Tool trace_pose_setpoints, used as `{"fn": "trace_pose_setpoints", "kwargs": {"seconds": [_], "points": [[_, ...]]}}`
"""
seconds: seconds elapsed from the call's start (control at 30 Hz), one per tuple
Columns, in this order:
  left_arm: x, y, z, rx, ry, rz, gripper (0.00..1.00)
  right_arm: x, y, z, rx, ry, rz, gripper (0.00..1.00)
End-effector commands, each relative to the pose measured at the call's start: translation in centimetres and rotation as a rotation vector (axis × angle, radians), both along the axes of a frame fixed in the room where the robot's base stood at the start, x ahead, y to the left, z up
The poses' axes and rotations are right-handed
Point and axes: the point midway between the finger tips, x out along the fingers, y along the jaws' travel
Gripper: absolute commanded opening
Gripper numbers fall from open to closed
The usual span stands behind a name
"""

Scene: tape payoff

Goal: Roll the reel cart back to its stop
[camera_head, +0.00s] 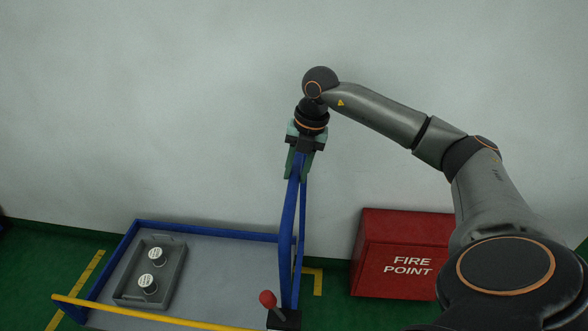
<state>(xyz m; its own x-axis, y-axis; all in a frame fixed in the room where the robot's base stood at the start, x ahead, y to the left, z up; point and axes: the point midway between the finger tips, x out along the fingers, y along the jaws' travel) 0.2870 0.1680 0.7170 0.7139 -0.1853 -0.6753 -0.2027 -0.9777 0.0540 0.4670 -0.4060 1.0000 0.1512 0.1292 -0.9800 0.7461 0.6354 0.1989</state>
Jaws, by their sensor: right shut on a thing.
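The reel cart (222,268) has a grey deck with a blue frame and stands at the lower middle, cut off by the bottom edge. Its blue handle (288,222) rises at the right end of the deck, tilted slightly. My right gripper (302,152) is at the top of this handle, shut on it, with the arm coming in from the right. The jaws hide the handle's top. I cannot make out a stop in this view. My left gripper is not in view.
A grey tray (127,299) with two white-topped cylinders (157,257) sits on the deck. A yellow bar (150,314) crosses the front. A red-knobbed lever (268,299) stands near the handle's foot. A red fire point box (401,250) is right of the cart, by the wall.

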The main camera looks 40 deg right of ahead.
Motion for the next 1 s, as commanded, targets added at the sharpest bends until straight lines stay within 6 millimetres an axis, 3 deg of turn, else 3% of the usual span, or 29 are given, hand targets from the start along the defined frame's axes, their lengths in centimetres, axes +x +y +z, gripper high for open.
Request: {"fn": "trace_pose_setpoints", "kwargs": {"seconds": [0.33, 0.37, 0.6, 0.87, 1.0], "points": [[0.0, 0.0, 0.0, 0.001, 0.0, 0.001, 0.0, -0.3, -0.5, -0.1, -0.01, 0.011, -0.003, 0.0], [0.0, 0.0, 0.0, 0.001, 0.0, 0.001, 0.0, -0.3, -0.5, -0.1, -0.01, 0.011, -0.003, 0.34], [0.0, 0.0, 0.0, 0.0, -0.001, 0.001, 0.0, -0.2, -0.4, 0.0, -0.008, 0.008, -0.002, 0.61], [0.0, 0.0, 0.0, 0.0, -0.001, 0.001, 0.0, -0.2, -0.2, 0.1, -0.005, 0.005, -0.001, 0.62], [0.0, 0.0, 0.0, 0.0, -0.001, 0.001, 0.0, -0.2, -0.4, 1.1, -0.005, 0.001, -0.002, 0.62]]}}
